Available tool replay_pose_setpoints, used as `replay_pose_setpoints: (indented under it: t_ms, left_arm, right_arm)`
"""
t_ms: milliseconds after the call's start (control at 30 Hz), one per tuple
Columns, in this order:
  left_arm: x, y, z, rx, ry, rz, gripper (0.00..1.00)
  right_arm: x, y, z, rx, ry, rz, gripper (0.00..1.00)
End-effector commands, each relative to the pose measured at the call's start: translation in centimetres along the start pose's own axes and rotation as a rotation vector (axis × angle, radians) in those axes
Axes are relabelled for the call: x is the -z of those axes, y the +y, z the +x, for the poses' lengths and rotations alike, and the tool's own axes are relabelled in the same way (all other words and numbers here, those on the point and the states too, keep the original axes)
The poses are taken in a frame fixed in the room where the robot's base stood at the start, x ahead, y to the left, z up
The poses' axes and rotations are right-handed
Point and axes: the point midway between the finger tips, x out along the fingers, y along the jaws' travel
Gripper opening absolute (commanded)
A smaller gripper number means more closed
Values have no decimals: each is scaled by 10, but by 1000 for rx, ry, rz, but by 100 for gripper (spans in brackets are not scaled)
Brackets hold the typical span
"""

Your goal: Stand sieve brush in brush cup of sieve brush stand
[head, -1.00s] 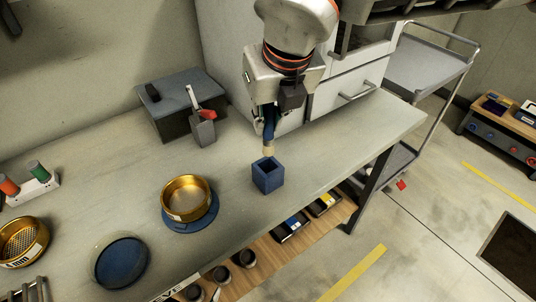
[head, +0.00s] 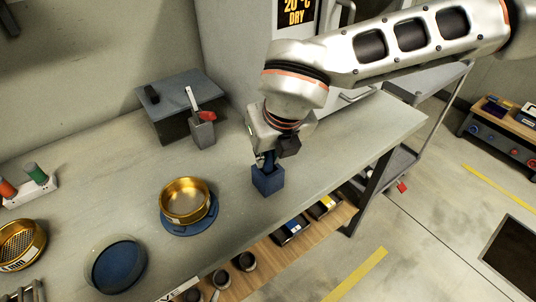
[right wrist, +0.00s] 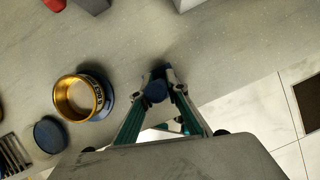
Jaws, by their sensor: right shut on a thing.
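The sieve brush stand is a small blue square cup (head: 268,182) on the bench near its front edge. My right gripper (head: 266,160) is directly above the cup, pointing down, and is shut on the sieve brush. In the head view the brush is mostly hidden by the fingers and the cup, and its bristles do not show; its lower end appears to be inside the cup mouth. In the right wrist view the round blue end of the brush (right wrist: 156,91) shows between the fingertips. My left gripper is in neither view.
A brass sieve (head: 185,199) sits on a blue round base left of the cup. A round blue dish (head: 115,264) and another brass sieve (head: 20,243) are further left. A grey box (head: 178,100) and a scoop holder (head: 202,131) stand behind. Bench right of the cup is clear.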

Motion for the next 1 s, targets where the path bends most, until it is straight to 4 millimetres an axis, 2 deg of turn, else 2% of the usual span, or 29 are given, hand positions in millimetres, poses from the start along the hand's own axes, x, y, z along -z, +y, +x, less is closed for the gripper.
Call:
replay_pose_setpoints:
  t_ms: [100,133,200,500,633,1000]
  left_arm:
    - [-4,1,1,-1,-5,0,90]
    - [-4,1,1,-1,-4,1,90]
    - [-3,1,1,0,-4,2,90]
    - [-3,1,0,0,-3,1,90]
    - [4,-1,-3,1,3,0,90]
    - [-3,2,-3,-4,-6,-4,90]
  right_arm:
    - [2,0,5,-1,2,0,0]
    - [2,0,5,-1,1,0,17]
    - [1,0,3,0,0,0,31]
    - [1,0,3,0,0,0,31]
    - [0,-1,1,3,-2,-1,31]
    - [3,1,-56,1,-2,1,31]
